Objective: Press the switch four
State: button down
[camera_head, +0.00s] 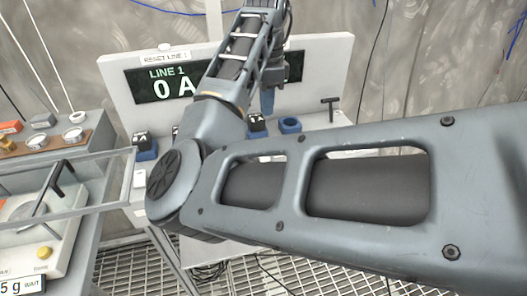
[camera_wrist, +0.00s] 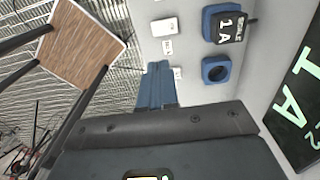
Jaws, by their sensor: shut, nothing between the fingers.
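A white switch (camera_wrist: 163,27) with a small label (camera_wrist: 168,46) sits on the pale panel in the wrist view. A second small label (camera_wrist: 178,73) lies further along, close to my fingertips. No number four can be read, so I cannot tell which switch is four. In the wrist view my gripper (camera_wrist: 157,70) is shut and empty, over or beside the panel; whether it touches is unclear. My arm hides much of the row of switches.
The upright panel (camera_head: 325,64) carries a dark display (camera_head: 150,88) reading "LINE 1" and "0 A". A black block (camera_head: 256,121) sits in a blue holder; another blue holder (camera_head: 290,125) is empty. A black T-handle (camera_head: 330,103) stands right. A bench with a scale (camera_head: 25,235) is left.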

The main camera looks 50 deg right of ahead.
jog(key=shift+a+r, duration=0.1)
jog(key=shift+a, duration=0.1)
notch_tip(320, 180, down, 14)
jog(key=shift+f+p, duration=0.1)
jog(key=shift+p, duration=0.6)
dwell(0.3)
